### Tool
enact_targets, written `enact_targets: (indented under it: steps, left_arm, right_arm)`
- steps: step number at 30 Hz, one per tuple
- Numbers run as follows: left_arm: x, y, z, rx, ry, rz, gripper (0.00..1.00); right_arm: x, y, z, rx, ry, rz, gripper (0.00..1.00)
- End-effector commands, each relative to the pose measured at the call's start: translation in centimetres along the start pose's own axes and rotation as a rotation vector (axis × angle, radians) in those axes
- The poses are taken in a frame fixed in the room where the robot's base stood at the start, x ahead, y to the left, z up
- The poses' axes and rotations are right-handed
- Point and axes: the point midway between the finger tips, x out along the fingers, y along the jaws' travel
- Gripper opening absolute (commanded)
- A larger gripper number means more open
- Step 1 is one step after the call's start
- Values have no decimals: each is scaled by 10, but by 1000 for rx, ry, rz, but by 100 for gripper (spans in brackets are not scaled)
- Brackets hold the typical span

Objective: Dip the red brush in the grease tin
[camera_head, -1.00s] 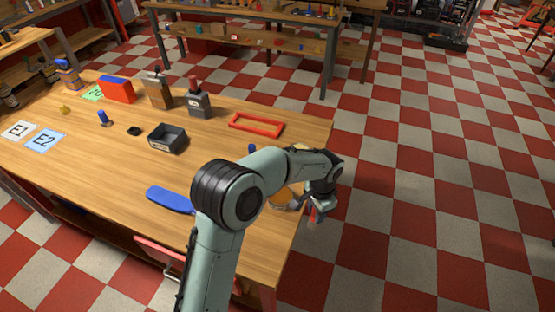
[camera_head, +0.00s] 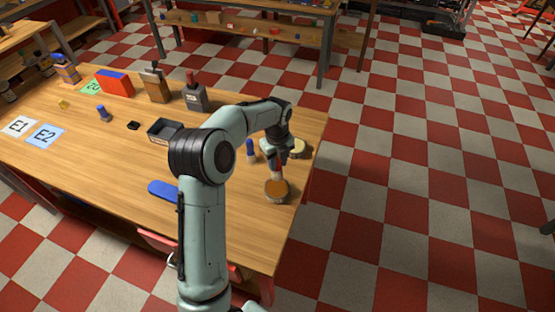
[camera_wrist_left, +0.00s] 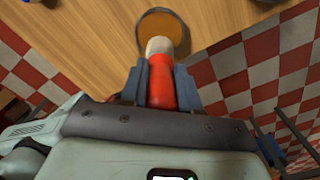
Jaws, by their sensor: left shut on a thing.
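The grease tin (camera_head: 276,190) is a round, open tin with orange-brown grease, near the table's right edge. It also shows at the top of the left wrist view (camera_wrist_left: 165,22). My left gripper (camera_head: 280,158) is shut on the red brush (camera_wrist_left: 168,85), pointing down just behind the tin in the head view. The brush's pale tip (camera_wrist_left: 160,46) overlaps the tin's near edge in the wrist view. I cannot tell whether the tip touches the grease. My right gripper is not in view.
A cream round disc (camera_head: 297,148) and an upright blue-topped thing (camera_head: 251,151) stand close to the gripper. A blue flat paddle-shaped thing (camera_head: 163,190) and a grey open box (camera_head: 163,131) lie to the left. The table's right edge is near the tin.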

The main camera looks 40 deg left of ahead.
Motion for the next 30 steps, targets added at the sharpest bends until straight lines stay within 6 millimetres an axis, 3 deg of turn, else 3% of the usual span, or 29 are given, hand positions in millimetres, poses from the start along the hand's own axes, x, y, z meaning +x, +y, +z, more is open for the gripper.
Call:
enact_targets:
  steps: [16, 30]
  left_arm:
    - [53, 2, -1, -3, 1, 4, 0]
    - [58, 0, 0, -3, 0, 0, 0]
  right_arm:
    - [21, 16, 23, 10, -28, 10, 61]
    - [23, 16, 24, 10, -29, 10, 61]
